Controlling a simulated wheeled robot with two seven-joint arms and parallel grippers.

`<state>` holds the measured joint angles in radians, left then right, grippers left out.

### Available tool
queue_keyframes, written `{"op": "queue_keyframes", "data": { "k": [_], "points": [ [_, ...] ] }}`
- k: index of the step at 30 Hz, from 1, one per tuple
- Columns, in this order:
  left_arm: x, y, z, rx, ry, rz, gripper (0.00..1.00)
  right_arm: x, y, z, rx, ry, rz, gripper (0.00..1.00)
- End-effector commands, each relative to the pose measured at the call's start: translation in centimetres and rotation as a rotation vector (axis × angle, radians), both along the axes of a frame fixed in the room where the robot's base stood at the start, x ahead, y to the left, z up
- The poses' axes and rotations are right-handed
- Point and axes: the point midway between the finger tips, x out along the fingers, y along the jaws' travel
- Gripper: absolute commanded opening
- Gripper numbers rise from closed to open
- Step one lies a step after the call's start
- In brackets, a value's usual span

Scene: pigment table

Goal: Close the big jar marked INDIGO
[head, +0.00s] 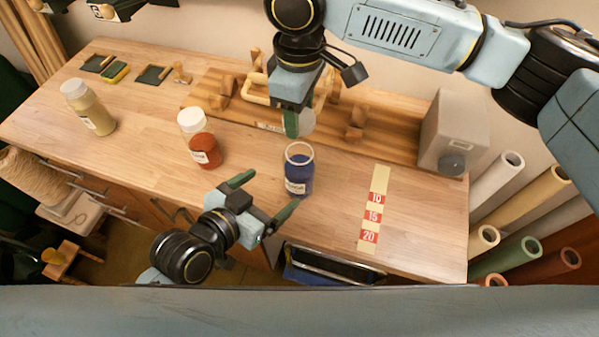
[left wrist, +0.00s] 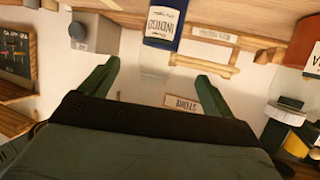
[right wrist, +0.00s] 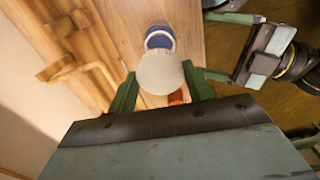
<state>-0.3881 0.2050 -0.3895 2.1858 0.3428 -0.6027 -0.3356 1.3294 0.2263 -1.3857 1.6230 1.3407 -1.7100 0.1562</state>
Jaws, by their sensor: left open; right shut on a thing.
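The big INDIGO jar (head: 298,178) stands upright and open on the table, filled with blue pigment. It also shows in the left wrist view (left wrist: 162,22) and, from above, in the right wrist view (right wrist: 159,40). My right gripper (head: 296,122) is shut on a pale round lid (head: 307,122), held above and behind the jar, apart from its rim. The lid fills the space between the fingers in the right wrist view (right wrist: 160,73). My left gripper (head: 268,195) is open and empty, in front of the jar and to its left, with the fingers toward it.
A lidded jar of red pigment (head: 203,147) stands left of the INDIGO jar, a lidded yellowish jar (head: 97,118) farther left. A number strip (head: 372,212) lies to the right. A wooden rack (head: 235,105) and a grey box (head: 452,135) stand behind. The table between jar and strip is clear.

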Motion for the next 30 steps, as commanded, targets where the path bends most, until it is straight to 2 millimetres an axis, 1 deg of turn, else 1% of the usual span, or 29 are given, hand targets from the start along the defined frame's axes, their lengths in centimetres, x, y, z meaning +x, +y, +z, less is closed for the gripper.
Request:
{"op": "queue_keyframes", "data": {
  "k": [10, 14, 17, 24, 30],
  "points": [
    [0.1, -0.1, 0.0, 0.0, -0.002, 0.0, 0.89, 0.0, 0.0, 0.0, 0.0, 0.0, -0.001, 0.29],
    [0.8, -0.5, -0.4, -0.001, -0.003, 0.001, 0.89, 0.0, 0.0, 0.0, 0.0, 0.0, -0.002, 0.29],
    [1.9, -1.3, -0.9, -0.002, -0.003, 0.001, 0.89, 0.0, 0.0, 0.0, 0.0, 0.0, -0.002, 0.29],
    [5.4, -3.9, -2.7, -0.003, -0.002, 0.003, 0.89, 0.0, 0.0, 0.0, 0.0, 0.0, -0.002, 0.29],
    [7.7, -5.6, -3.9, -0.002, -0.001, 0.001, 0.89, 0.0, 0.0, 0.0, 0.0, 0.0, -0.002, 0.29]
  ]
}}
